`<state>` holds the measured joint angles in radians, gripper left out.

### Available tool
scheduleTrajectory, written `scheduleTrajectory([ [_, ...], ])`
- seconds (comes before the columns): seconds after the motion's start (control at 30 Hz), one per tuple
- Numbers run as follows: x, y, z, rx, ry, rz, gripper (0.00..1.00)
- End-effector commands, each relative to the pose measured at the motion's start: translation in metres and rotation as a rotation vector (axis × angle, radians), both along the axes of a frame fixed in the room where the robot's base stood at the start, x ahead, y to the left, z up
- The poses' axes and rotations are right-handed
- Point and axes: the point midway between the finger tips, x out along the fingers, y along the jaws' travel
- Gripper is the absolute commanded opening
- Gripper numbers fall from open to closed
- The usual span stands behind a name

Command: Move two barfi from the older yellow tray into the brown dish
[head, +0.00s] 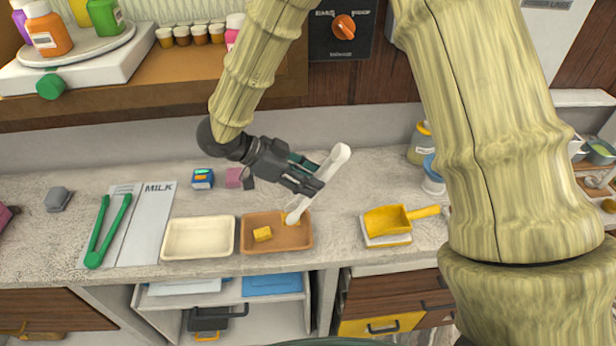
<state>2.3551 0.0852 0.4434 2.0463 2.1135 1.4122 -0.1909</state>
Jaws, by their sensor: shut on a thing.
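The brown dish (287,241) sits on the counter near the middle. One yellow barfi (262,234) lies in its left part. A pale cream-yellow tray (198,255) sits just left of the brown dish and looks empty.
A yellow scoop (387,219) lies on a white and yellow base at right. Green tongs (108,232) lie on a milk-labelled sheet (154,225) at left. Small blue (203,179) and pink (234,178) blocks stand behind the trays. The counter's front edge is close to the trays.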

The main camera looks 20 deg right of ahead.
Motion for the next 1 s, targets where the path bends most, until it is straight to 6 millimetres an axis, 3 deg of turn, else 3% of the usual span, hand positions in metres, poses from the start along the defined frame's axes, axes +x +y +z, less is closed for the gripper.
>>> scheduleTrajectory([
  [0.1, 0.000, 0.000, -0.016, 0.000, 0.000, 0.000, 0.00],
  [0.4, 0.000, 0.000, -0.038, -0.001, 0.000, 0.000, 0.00],
  [0.8, 0.000, 0.000, -0.040, -0.001, 0.000, 0.000, 0.00],
  [0.83, 0.000, 0.000, -0.040, -0.001, 0.000, 0.000, 0.41],
  [1.0, 0.000, 0.000, -0.040, -0.001, 0.000, 0.000, 0.44],
])
